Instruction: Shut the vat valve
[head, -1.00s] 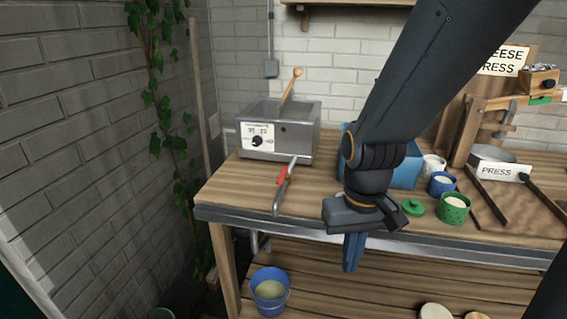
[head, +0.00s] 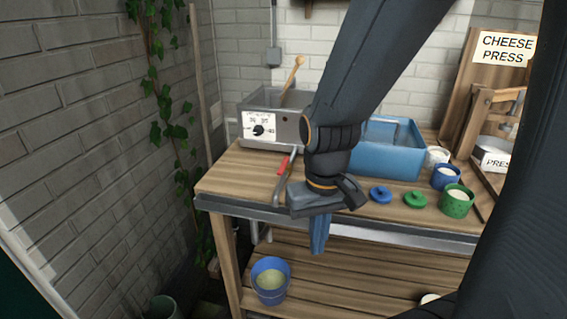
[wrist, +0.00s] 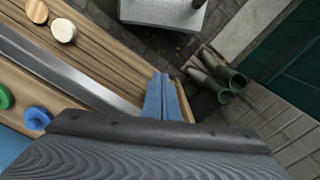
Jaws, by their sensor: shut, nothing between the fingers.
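The vat (head: 276,125) is a grey metal box with a dial on its front, at the back left of the bench. Its valve has a red handle (head: 284,166) on a pipe (head: 280,195) that reaches over the bench's front edge. My gripper (head: 318,250) is just right of the pipe, pointing down in front of the bench edge. Its blue fingers are together and empty, and they also show in the wrist view (wrist: 162,98). My wrist hides part of the space beside the valve. The vat and valve are not seen in the wrist view.
A blue bucket (head: 270,282) with pale contents stands on the lower shelf. A blue tub (head: 390,150), a blue lid (head: 380,194), a green lid (head: 415,200) and a green pot (head: 457,202) stand to the right.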

